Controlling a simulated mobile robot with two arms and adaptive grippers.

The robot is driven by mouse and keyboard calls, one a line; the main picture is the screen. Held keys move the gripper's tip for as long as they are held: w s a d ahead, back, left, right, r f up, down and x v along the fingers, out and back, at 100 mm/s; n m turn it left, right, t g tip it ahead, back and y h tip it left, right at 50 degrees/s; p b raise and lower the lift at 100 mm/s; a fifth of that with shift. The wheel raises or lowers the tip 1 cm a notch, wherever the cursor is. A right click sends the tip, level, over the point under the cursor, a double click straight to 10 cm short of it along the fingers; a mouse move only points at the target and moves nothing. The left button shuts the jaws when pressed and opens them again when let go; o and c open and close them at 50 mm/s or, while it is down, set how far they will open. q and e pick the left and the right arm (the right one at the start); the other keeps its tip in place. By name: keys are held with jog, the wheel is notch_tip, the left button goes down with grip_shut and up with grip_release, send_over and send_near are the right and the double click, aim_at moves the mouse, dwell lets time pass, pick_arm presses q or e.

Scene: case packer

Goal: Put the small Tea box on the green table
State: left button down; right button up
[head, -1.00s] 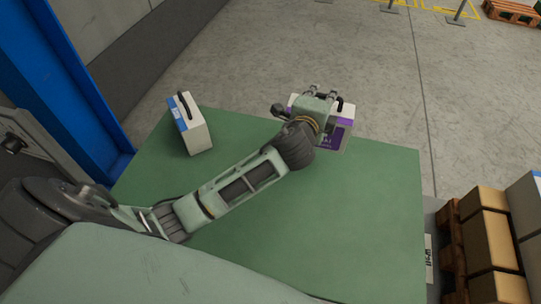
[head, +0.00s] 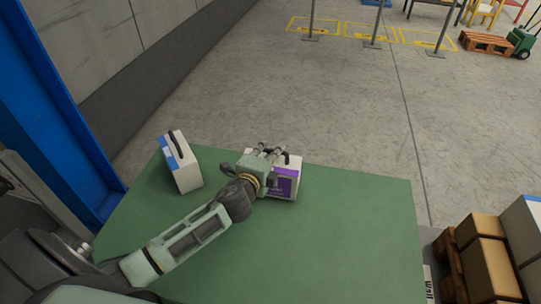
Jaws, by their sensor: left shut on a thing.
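A white box with a purple label and a black handle (head: 286,187) is at the far edge of the green table (head: 330,240). The label's print is too small to read. My left gripper (head: 270,152) is shut on this box at its top, beside the handle. The gripper and wrist hide the box's left part. I cannot tell whether its base touches the table. My right gripper is not in view.
A white box with a blue stripe and dark handle (head: 184,165) stands at the table's far left. The table's right and near parts are clear. Brown cartons (head: 482,262) stand on a pallet right of the table. A blue post (head: 70,100) rises at left.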

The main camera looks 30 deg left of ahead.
pick_arm(q)
jog(key=shift+w+f, duration=0.1)
jog(key=shift+f, duration=0.55)
jog(key=c, duration=1.8)
grip_release()
jog(key=shift+c, duration=0.2)
jog(key=v, duration=1.2)
